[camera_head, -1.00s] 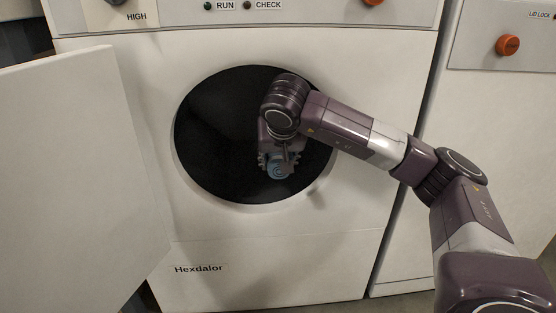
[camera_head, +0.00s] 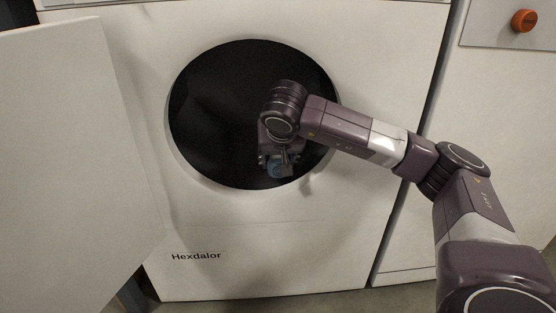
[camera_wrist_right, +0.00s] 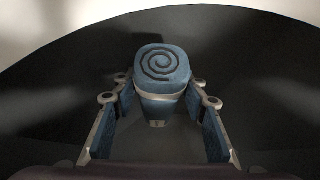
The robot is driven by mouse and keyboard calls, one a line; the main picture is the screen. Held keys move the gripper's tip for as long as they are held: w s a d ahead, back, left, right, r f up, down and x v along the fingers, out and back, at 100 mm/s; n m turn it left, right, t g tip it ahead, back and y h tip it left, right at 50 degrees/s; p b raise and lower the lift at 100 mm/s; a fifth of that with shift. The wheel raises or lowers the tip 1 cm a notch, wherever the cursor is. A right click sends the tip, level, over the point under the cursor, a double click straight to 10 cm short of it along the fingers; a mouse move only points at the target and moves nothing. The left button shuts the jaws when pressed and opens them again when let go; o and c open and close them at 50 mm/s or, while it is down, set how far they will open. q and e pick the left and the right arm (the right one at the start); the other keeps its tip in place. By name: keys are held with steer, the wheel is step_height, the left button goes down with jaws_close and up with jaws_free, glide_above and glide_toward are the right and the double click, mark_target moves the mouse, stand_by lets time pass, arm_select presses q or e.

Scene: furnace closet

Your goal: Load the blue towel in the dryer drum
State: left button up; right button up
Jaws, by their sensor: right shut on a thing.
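The blue towel is a roll with a spiral end and a pale band; it shows in the right wrist view (camera_wrist_right: 162,75) and as a small blue patch in the head view (camera_head: 275,170). My right gripper (camera_head: 277,162) is shut on the towel, which sits between its two fingers in the right wrist view (camera_wrist_right: 160,102). The dryer drum (camera_head: 222,110) is a dark round opening in the white dryer front. The gripper and towel appear at the lower right part of this opening. How deep they are inside is hard to tell. My left gripper is out of view.
The white dryer door (camera_head: 75,165) stands open at the left. The opening's pale rim (camera_head: 215,184) curves close below the gripper. The drum shows dark, with nothing else discernible inside.

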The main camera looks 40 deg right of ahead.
steer(key=shift+f, duration=0.15)
steer(key=shift+f+b, duration=0.3)
steer(key=shift+f, duration=0.05)
steer(key=shift+f+b, duration=0.35)
steer(key=shift+f, duration=0.45)
steer(key=o, duration=1.5)
